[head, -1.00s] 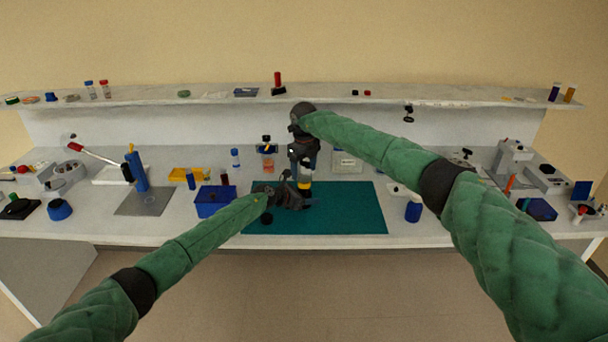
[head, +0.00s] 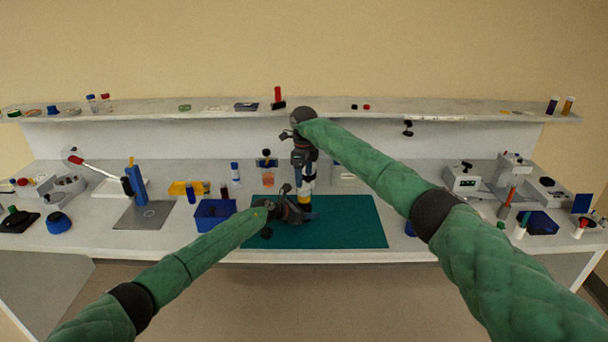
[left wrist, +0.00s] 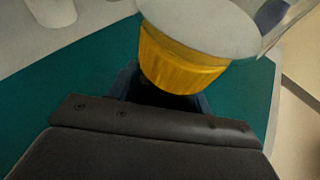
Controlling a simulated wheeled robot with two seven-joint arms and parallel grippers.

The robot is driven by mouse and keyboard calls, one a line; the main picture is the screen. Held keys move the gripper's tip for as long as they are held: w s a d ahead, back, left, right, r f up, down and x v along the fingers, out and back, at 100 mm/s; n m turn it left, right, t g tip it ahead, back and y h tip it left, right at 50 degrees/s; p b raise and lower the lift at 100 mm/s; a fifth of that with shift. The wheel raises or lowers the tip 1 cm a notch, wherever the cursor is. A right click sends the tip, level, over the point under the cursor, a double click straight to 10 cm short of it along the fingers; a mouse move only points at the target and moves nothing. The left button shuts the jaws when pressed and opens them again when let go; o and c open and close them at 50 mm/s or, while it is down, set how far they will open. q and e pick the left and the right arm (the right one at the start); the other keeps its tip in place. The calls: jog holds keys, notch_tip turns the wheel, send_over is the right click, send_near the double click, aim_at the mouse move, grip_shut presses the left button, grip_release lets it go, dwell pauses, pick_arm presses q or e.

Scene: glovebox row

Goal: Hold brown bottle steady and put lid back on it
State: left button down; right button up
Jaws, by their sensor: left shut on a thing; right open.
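My left gripper (head: 292,208) is low over the teal mat (head: 350,225), shut on what appears to be the brown bottle. In the left wrist view the bottle (left wrist: 178,66) shows a ribbed amber-yellow side below a pale disc, just ahead of the dark gripper body. Its lower part is hidden by the gripper. My right gripper (head: 306,168) is open and points down above the left one. White and yellow parts show below it, and I cannot tell which belong to the bottle. A small dark round piece (head: 266,233), possibly the lid, lies at the mat's front left.
A blue bin (head: 214,213) stands left of the mat, with a yellow tray (head: 186,188) behind it. An orange-filled bottle (head: 267,178) stands behind the mat. The mat's right half is clear. A shelf (head: 200,112) runs along the back.

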aim_at(304, 186)
jog(key=shift+f, duration=0.2)
jog(key=shift+f, duration=3.85)
jog(key=c, duration=1)
jog(key=shift+m, duration=1.8)
jog(key=o, duration=1.1)
jog(key=shift+c, duration=0.2)
